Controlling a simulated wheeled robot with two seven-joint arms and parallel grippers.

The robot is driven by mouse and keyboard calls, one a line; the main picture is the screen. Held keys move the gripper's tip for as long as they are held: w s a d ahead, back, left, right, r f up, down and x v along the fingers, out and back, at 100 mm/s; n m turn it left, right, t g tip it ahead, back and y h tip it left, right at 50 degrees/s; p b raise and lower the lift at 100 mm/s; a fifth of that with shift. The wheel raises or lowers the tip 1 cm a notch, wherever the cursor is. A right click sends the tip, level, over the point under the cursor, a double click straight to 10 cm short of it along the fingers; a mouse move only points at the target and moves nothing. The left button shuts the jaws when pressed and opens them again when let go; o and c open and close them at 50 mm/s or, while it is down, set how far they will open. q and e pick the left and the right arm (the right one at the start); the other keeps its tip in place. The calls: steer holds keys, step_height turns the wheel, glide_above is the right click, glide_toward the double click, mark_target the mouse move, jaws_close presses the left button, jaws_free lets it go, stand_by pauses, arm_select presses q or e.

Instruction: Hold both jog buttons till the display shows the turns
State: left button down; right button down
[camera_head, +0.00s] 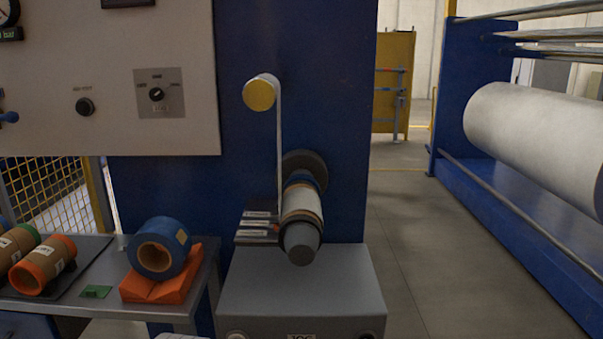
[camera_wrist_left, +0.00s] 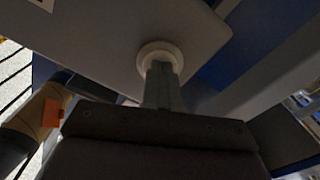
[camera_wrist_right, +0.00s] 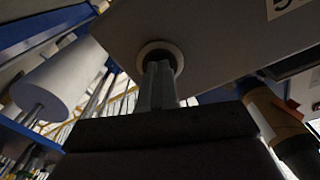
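The grey jog box (camera_head: 300,290) stands below the winding shaft in the head view, its JOG label (camera_head: 301,336) cut off by the lower edge. The left jog button (camera_head: 235,336) and right jog button (camera_head: 367,335) just show there. In the left wrist view my left gripper (camera_wrist_left: 161,70) has its fingers together, tips at the pale round button collar (camera_wrist_left: 174,49). In the right wrist view my right gripper (camera_wrist_right: 159,68) likewise has its fingers together at the other collar (camera_wrist_right: 172,46). The tips hide the button centres, so how far they are pressed cannot be told. No readable turns display shows.
A film strip (camera_head: 279,150) runs from the yellow-ended roller (camera_head: 259,94) down to the wound core (camera_head: 301,205). A blue roll (camera_head: 158,248) rests on an orange cradle (camera_head: 160,287) on the left table. Brown cores (camera_head: 42,264) lie beside it.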

arm_select(q)
steer(key=s, duration=0.7)
stand_by(0.4)
